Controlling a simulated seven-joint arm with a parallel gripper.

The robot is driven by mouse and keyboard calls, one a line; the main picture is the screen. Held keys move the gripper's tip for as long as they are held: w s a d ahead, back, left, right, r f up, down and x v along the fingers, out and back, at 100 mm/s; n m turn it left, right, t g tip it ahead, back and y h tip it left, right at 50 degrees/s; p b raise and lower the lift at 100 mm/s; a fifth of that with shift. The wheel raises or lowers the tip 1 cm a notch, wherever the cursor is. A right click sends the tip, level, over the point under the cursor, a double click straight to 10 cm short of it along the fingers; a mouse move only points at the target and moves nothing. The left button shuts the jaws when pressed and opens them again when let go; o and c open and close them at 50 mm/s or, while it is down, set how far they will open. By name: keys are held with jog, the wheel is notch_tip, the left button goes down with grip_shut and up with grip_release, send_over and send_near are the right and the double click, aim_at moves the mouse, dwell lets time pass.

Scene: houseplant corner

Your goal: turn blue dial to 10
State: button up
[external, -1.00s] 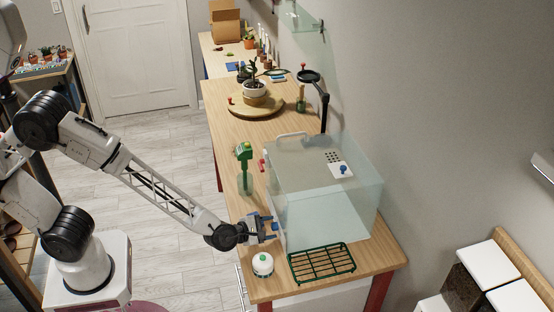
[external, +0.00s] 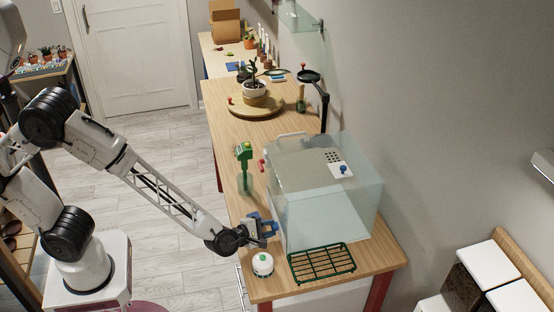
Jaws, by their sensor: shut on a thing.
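The clear box (external: 325,200) stands on the wooden bench, with a pale front edge facing my arm. My gripper (external: 271,229) is at the lower left of this front, shut on the small blue dial there. The fingers cover most of the dial, so its pointer and numbers cannot be read. A second small blue knob (external: 343,170) sits on a white plate on top of the box, apart from my gripper.
A green wire rack (external: 321,263) lies in front of the box. A green spray bottle (external: 244,165) stands behind my gripper. A potted plant (external: 254,88) is farther back.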

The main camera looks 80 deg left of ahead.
jog(key=shift+f, duration=0.1)
jog(key=o, duration=0.9)
jog(key=shift+s, duration=0.1)
jog(key=shift+v, duration=3.85)
jog(key=shift+r, duration=0.2)
